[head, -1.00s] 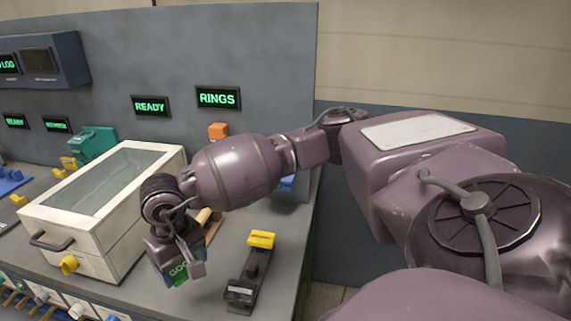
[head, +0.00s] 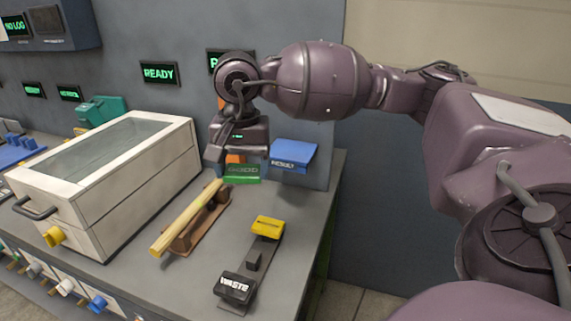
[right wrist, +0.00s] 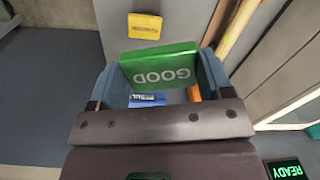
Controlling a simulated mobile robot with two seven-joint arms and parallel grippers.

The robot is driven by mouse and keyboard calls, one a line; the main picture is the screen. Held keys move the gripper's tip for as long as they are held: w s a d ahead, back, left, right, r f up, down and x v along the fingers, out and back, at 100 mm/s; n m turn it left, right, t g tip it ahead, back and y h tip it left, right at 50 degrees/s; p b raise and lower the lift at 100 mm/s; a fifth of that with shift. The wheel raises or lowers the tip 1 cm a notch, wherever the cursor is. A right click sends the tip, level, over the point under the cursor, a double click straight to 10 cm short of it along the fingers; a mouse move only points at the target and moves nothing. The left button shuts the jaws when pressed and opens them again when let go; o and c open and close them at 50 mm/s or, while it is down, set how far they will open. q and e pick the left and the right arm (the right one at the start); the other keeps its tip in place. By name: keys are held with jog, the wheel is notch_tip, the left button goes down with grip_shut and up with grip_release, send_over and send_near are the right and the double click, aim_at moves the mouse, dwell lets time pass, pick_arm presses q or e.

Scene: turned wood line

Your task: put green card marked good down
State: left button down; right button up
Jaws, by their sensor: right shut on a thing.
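The green card marked GOOD (head: 242,174) hangs under my right gripper (head: 240,158), near the back panel. In the right wrist view the card (right wrist: 160,66) sits between the two blue-grey fingers (right wrist: 160,82), its lettering upside down. My right gripper is shut on it. A blue block marked RESULT (head: 292,152) is just right of the card by the back panel. I cannot tell whether the card touches anything below. My left gripper is not in view.
A pale wooden rod (head: 180,222) lies on a brown cradle. A black holder marked WASTE (head: 235,287) with a yellow block (head: 268,227) is near the right edge. A white glass-lidded box (head: 150,175) stands left. An orange piece (head: 235,158) is partly hidden behind my gripper.

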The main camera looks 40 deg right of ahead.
jog(key=d+m+b, duration=0.2)
jog(key=m, duration=0.1)
jog(key=shift+s+d+r+b, duration=0.15)
jog(key=shift+d+r+b, duration=0.1)
jog(key=shift+r+b, duration=0.05)
jog(key=shift+d+r+m, duration=0.35)
jog(key=shift+m, duration=0.05)
jog(key=b, duration=0.2)
send_near(290, 151)
jog(key=shift+a+f, duration=0.15)
jog(key=shift+a, duration=0.1)
jog(key=shift+f, duration=1.3)
notch_tip(290, 151, down, 4)
jog(key=shift+r, duration=0.15)
jog(key=shift+d+f+b, duration=0.15)
jog(key=shift+f+b, duration=0.2)
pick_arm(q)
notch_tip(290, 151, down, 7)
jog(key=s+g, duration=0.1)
